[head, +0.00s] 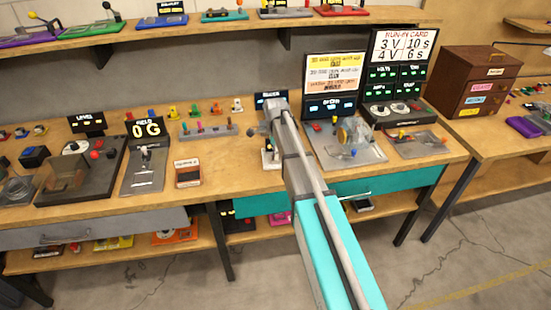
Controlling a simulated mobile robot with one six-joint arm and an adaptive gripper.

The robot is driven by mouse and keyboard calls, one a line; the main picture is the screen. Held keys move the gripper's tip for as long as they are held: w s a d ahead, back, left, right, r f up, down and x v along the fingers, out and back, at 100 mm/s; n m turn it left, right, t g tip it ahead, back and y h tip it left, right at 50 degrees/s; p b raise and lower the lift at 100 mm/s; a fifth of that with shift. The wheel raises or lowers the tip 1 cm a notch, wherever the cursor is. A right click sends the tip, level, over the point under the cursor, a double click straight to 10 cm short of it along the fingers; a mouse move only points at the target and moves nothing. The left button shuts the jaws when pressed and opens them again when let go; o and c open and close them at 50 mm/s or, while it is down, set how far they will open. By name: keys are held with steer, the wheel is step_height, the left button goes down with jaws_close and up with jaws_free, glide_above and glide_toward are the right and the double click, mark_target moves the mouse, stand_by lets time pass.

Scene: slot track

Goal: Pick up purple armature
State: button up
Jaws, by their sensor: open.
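My arm reaches up from the lower right over the wooden workbench, and its wrist is above the middle of the bench. My gripper (269,152) points down beside the wrist, small and partly hidden by the arm, open, with nothing seen in it. A grey rack (208,133) to its left holds several small upright coloured pieces, some purple or pink and some green. They are too small for me to tell which, if any, is the purple armature. My gripper is apart from the rack.
Several small coloured pieces stand behind the rack. A gauge marked 0 G (147,128) and a small brown box (187,173) are left of my gripper. A grey tray (345,150) with parts and sign boards are to the right. A purple item (524,127) lies on the right table.

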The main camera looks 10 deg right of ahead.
steer(key=shift+c, duration=0.3)
jaws_close()
steer(key=shift+r, duration=0.2)
stand_by(0.4)
step_height(320, 180, up, 2)
steer(key=p, duration=0.2)
steer(key=shift+p, duration=0.3)
steer(key=s+r+p, duration=1)
steer(key=s, duration=0.4)
steer(key=shift+r, duration=0.3)
steer(key=shift+f, duration=0.15)
